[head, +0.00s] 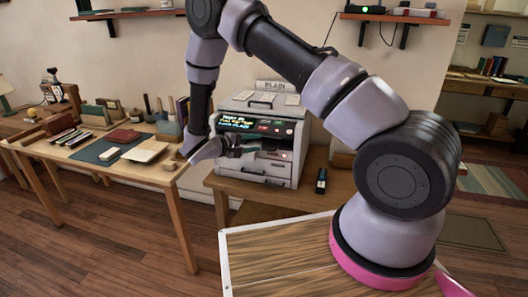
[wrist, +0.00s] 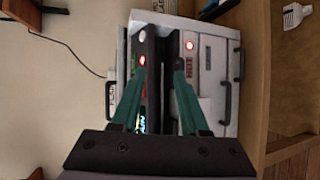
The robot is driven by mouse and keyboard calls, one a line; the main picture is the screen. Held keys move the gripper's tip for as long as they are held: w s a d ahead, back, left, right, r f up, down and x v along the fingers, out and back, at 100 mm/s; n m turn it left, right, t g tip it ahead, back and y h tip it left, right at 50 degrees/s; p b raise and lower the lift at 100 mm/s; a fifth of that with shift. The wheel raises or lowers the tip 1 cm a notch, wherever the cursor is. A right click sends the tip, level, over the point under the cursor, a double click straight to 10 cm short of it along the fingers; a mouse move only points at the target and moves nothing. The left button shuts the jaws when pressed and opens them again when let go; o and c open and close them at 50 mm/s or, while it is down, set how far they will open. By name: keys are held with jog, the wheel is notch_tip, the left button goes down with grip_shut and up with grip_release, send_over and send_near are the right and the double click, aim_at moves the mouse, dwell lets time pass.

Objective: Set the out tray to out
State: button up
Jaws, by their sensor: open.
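A white and grey office machine (head: 272,180) stands on a wooden table, with a dark, lit display panel (head: 233,124) and several drawer or tray fronts (head: 262,168) below it. I cannot tell which front is the out tray. The wrist view shows the machine (wrist: 212,62) turned sideways, with dark handles and a red lit light (wrist: 189,45). My gripper (head: 246,147) is in front of the machine, below the display. In the wrist view my gripper (wrist: 158,75) has its teal fingers apart, with nothing seen held between them.
A small dark device (head: 321,181) stands on the table right of the machine. A desk (head: 80,155) with books, papers and tools stands at left. Wall shelves (head: 395,16) hang above. A wood-topped surface (head: 285,262) lies in front. Open floor (head: 110,235) shows at left.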

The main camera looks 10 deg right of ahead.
notch_tip(320, 180, down, 6)
jog(key=a+r+n+t, duration=0.1)
jog(key=a+n+t, duration=0.1)
jog(key=a, duration=0.1)
jog(key=x, duration=1.1)
jog(key=shift+w+a+f+y, duration=0.2)
jog(key=shift+a+f+y, duration=0.1)
jog(key=shift+f, duration=0.1)
grip_shut()
dwell(0.5)
